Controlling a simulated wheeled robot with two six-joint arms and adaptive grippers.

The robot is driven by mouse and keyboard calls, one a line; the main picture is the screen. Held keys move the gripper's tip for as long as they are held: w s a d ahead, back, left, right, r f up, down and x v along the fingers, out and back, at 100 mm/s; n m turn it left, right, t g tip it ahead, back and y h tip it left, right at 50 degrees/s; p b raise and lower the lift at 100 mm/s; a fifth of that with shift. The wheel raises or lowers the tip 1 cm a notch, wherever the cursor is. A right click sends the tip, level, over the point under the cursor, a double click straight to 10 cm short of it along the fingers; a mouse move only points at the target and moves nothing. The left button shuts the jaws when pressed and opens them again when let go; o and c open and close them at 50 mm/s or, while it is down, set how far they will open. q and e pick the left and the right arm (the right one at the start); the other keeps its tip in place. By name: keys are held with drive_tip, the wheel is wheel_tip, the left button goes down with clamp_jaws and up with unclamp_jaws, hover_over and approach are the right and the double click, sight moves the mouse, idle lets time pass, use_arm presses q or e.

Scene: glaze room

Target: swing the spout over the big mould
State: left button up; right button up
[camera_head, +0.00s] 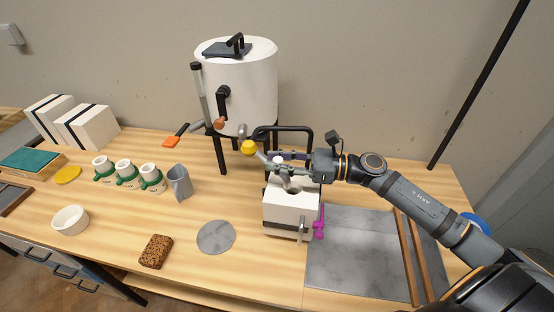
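The white tank (250,90) stands on dark legs at the back of the table. Its grey spout reaches forward and right from low on the tank, with a yellow knob (248,147) on it. The big white mould (290,213) stands right of the table's middle, in front of a black handle-like frame (297,129). My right gripper (272,164) comes in from the right, above the mould and close beside the spout, pointing left. Its fingers overlap the spout here, so I cannot tell whether they hold it. My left gripper is out of view.
A purple clamp (319,222) sits at the mould's right side. A grey slab (357,252) lies to the right, a round grey disc (216,237) and a brown sponge (156,251) in front. A grey jug (179,182) and green-banded cups (126,172) stand left.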

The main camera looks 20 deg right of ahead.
drive_tip(key=shift+o, duration=1.1)
drive_tip(key=shift+s+d+r, duration=0.1)
drive_tip(key=shift+r, duration=0.05)
drive_tip(key=shift+r, duration=0.15)
wheel_tip(320, 180, up, 10)
drive_tip(key=shift+f, duration=0.15)
